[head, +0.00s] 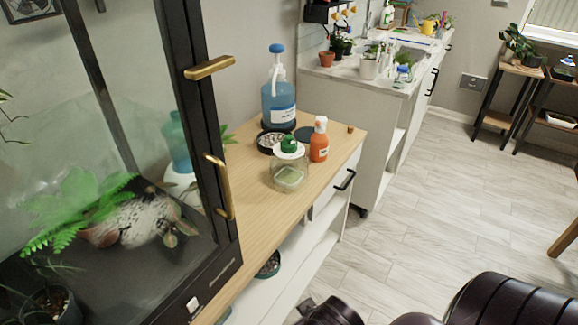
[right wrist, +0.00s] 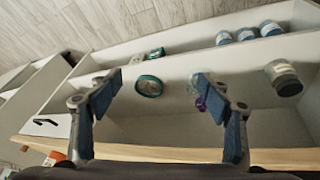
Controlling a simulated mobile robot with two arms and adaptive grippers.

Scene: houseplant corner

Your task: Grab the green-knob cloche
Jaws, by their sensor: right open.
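The green-knob cloche (head: 289,173) is a clear dome with a white top and a green knob, standing on the wooden cabinet top. Something pale green shows inside it. In the right wrist view my right gripper (right wrist: 155,90) is open and empty, its blue-padded fingers spread in front of the cabinet's open shelves. The cloche is not visible in that view. My left gripper is in neither view.
An orange bottle (head: 319,140) stands right beside the cloche. Behind are a dark saucer of pebbles (head: 268,141) and a big blue pump bottle (head: 279,103). A glass plant case (head: 120,130) with brass handles (head: 219,188) stands left. Jars (right wrist: 283,77) sit on the shelves.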

